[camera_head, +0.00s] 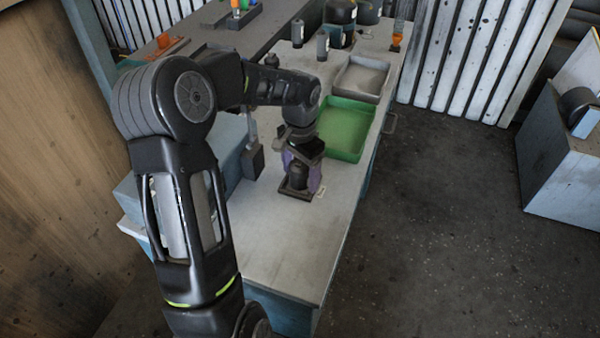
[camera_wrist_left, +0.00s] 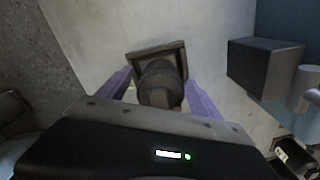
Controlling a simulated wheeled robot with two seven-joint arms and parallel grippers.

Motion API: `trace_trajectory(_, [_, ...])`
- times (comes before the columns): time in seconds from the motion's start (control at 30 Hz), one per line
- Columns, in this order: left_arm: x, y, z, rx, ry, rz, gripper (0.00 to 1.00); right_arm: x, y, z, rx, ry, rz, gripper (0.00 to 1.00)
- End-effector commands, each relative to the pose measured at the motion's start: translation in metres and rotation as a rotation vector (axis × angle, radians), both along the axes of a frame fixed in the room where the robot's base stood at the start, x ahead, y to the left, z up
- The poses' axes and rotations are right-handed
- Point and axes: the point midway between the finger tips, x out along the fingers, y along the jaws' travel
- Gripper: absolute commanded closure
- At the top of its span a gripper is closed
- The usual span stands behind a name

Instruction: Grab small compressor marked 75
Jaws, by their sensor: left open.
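The small compressor (camera_head: 297,178) is a dark cylinder on a square base, standing upright on the grey-white workbench (camera_head: 290,245). No number can be read on it. A small white tag (camera_head: 321,191) lies or hangs beside its base. My left gripper (camera_head: 301,172) comes down over the compressor from above, with its purple fingers apart. In the left wrist view, the compressor (camera_wrist_left: 158,82) lies between the two open fingers of the left gripper (camera_wrist_left: 160,92), with its square base beyond them. I cannot tell whether the fingers touch it. My right gripper is not in view.
A green tray (camera_head: 345,130) and a grey tray (camera_head: 362,78) stand farther back on the bench. Bottles (camera_head: 323,46) stand behind them. The bench front is clear.

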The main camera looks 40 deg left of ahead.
Motion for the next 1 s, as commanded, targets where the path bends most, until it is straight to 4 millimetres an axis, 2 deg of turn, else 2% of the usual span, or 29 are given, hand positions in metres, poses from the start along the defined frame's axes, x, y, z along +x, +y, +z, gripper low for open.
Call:
trace_trajectory(0.37, [0.0001, 0.0002, 0.0004, 0.0, 0.0, 0.0, 0.25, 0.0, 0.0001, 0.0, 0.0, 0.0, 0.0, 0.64])
trace_trajectory(1.0, [0.0001, 0.0001, 0.0004, 0.0, 0.0, 0.0, 0.76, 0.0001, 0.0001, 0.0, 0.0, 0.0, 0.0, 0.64])
